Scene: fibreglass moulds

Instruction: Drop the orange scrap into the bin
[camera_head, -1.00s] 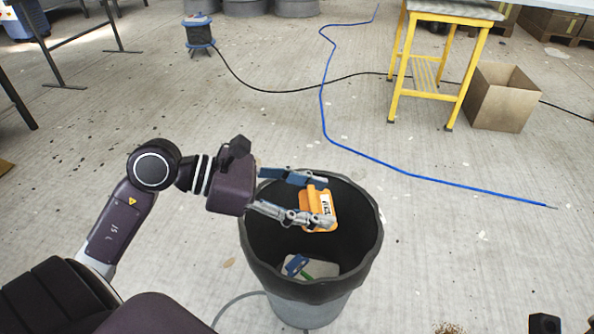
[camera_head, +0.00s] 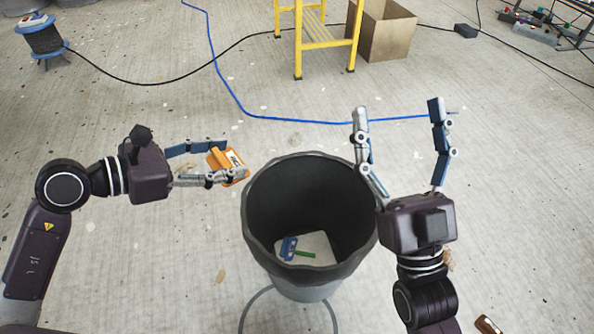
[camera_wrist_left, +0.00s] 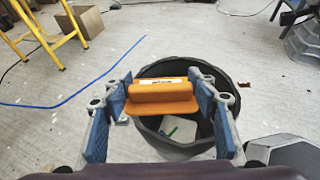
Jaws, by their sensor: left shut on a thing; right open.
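The orange scrap (camera_head: 228,163) has a white label and is held between the fingers of my left gripper (camera_head: 222,162). It is just left of the bin's rim in the head view, above floor height. In the left wrist view the scrap (camera_wrist_left: 162,97) sits between both fingers, with the bin beyond it. The bin (camera_head: 258,262) is a grey bucket with a dark liner, standing on the floor. My right gripper (camera_head: 403,113) is open and empty, raised at the right of the bin with its fingers pointing away from me.
Inside the bin lie a white piece, a blue piece (camera_head: 288,248) and a green piece (camera_head: 305,254). A blue cable (camera_head: 300,121) and a black cable cross the floor beyond. A yellow stand (camera_head: 324,43) and a cardboard box (camera_head: 384,32) stand farther back.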

